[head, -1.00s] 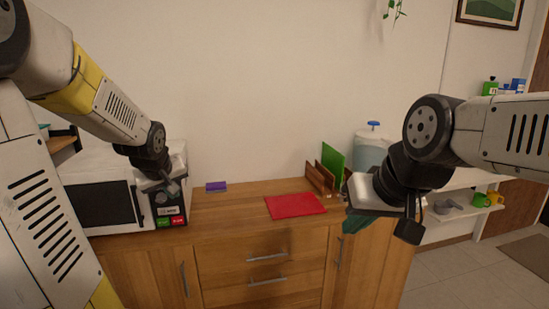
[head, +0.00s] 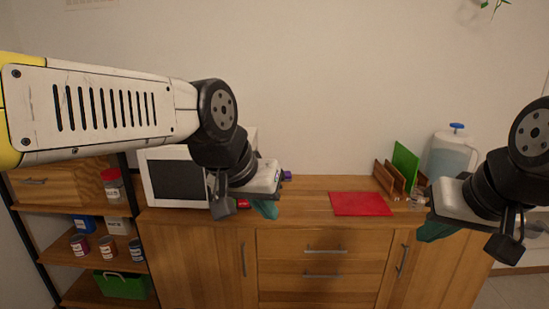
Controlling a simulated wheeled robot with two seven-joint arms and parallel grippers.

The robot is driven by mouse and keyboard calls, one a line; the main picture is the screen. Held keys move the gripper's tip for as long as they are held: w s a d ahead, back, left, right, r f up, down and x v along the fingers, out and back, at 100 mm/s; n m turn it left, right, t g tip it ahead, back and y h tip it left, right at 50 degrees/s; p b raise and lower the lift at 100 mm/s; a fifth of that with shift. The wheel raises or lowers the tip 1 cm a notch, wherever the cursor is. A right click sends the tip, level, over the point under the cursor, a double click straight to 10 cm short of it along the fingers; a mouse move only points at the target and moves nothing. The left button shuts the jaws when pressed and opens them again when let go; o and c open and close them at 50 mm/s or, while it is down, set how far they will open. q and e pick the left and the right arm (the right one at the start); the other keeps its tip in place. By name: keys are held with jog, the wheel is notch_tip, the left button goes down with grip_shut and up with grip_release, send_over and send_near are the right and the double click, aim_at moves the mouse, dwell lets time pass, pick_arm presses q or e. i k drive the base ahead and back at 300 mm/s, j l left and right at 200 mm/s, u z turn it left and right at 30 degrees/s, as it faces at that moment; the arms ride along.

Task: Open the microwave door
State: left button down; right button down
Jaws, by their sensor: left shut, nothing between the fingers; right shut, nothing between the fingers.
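The white microwave (head: 160,160) stands on the left end of the wooden cabinet. Its dark door window (head: 178,182) faces me, and the door looks shut. My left gripper (head: 264,209) is in front of the microwave's right side and hides most of its control panel; its teal fingers point down and look shut and empty. I cannot tell whether it touches the microwave. My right gripper (head: 434,232) is shut and empty, in front of the cabinet's right end, away from the microwave.
A red mat (head: 361,204) lies on the cabinet top (head: 310,190). A wooden rack with a green board (head: 405,163) and a water jug (head: 450,153) stand at the right. An open shelf (head: 75,250) with jars and a green basket (head: 122,285) is at the left.

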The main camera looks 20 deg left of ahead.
aim_at(170, 177)
jog(key=u, duration=0.95)
